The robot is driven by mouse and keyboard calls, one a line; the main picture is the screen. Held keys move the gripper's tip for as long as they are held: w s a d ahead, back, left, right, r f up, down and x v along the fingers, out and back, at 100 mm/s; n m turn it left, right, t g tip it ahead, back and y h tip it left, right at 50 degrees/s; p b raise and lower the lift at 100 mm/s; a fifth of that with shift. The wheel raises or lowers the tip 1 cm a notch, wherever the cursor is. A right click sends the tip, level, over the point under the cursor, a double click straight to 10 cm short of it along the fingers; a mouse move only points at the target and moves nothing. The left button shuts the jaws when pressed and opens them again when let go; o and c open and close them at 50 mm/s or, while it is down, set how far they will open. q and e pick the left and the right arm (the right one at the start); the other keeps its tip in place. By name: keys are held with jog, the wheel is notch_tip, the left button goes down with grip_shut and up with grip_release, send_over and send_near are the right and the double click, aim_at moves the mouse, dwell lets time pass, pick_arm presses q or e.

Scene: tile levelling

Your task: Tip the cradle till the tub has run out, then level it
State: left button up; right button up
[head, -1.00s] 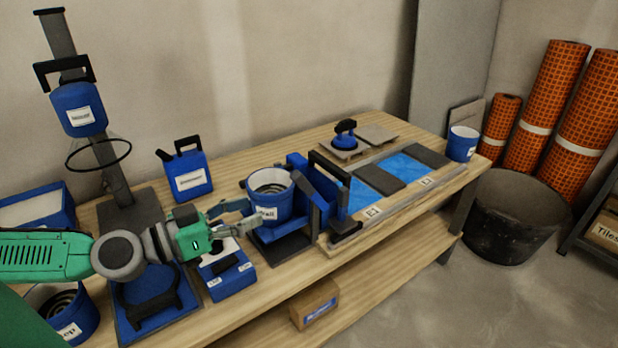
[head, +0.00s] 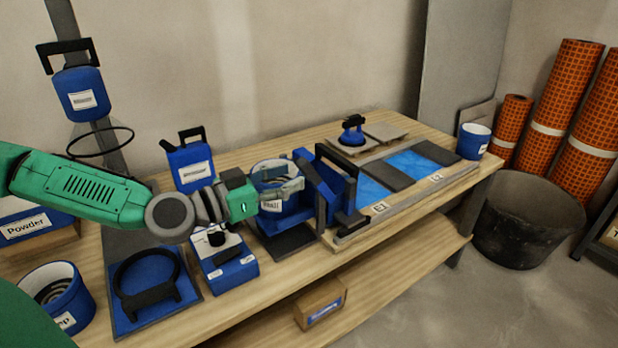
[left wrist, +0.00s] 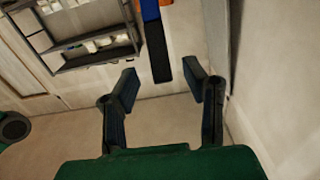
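The blue tub (head: 271,207) sits upright in the cradle (head: 318,188), on the middle of the bench; its label is partly hard to read. The cradle has blue side plates and a black bar handle (head: 338,160) on its right side. My left gripper (head: 288,182) is in front of the tub in the head view and hides part of it. In the left wrist view its two fingers (left wrist: 162,84) are apart with nothing held. A black bar with a blue part (left wrist: 160,62) shows between and beyond the fingertips. My right gripper is not in view.
Right of the cradle lies a tile board with blue and grey panels (head: 403,177). A blue jug (head: 189,166) stands behind and a blue boxed device (head: 230,266) in front, near my arm. A tub (head: 57,300) and a stand (head: 150,285) are at left. A small bucket (head: 473,141) stands far right.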

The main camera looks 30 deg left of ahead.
aim_at(303, 173)
pick_arm(q)
jog(key=b+x, duration=0.1)
jog(key=x, duration=0.2)
jog(key=shift+w+d+f, duration=0.15)
jog(key=shift+w, duration=0.15)
jog(key=shift+b+x, duration=0.35)
jog(key=shift+x, duration=0.4)
grip_shut()
